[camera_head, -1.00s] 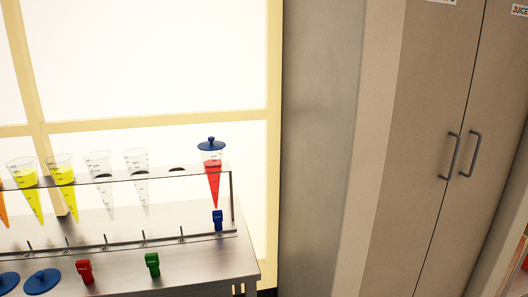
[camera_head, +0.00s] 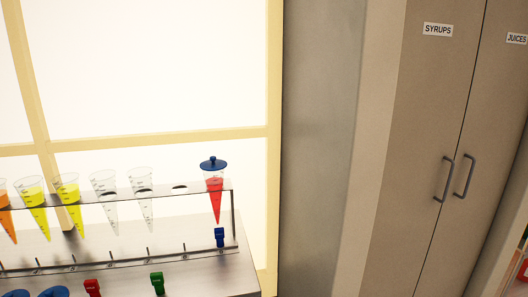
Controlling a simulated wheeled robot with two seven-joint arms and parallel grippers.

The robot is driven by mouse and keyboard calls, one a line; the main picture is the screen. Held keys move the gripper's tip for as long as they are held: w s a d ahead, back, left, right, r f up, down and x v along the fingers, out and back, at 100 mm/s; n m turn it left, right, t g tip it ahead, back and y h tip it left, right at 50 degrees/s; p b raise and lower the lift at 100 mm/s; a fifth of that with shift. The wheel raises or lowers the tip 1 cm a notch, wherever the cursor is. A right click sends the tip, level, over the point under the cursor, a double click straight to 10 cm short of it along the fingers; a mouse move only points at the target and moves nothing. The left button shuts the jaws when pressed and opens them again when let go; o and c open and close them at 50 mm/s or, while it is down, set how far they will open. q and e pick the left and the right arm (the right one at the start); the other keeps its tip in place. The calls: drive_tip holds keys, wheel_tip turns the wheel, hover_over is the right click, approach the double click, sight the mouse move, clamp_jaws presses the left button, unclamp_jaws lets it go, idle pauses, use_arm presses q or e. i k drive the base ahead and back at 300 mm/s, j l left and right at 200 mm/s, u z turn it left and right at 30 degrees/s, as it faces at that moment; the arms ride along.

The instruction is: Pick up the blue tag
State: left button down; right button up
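The blue tag (camera_head: 219,237) is at the right end of the shelf's lower rail, below the cone of red liquid (camera_head: 215,196) with a blue lid. A red tag (camera_head: 92,287) and a green tag (camera_head: 157,282) lie on the metal table in front of the rail. Neither of my grippers is in view.
The rack (camera_head: 115,195) holds cones of orange and yellow liquid, two empty-looking cones and one empty hole. Blue lids (camera_head: 54,292) lie at the bottom left. Tall cabinets labelled SYRUPS (camera_head: 437,29) and JUICES stand closed at the right. The table ends near the cabinet side.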

sight(219, 233)
drive_tip(key=u, duration=1.3)
drive_tip(key=z, duration=1.35)
drive_tip(key=i+l, duration=0.2)
drive_tip(key=i, duration=0.25)
drive_tip(key=i+l, duration=0.2)
drive_tip(key=i, duration=0.25)
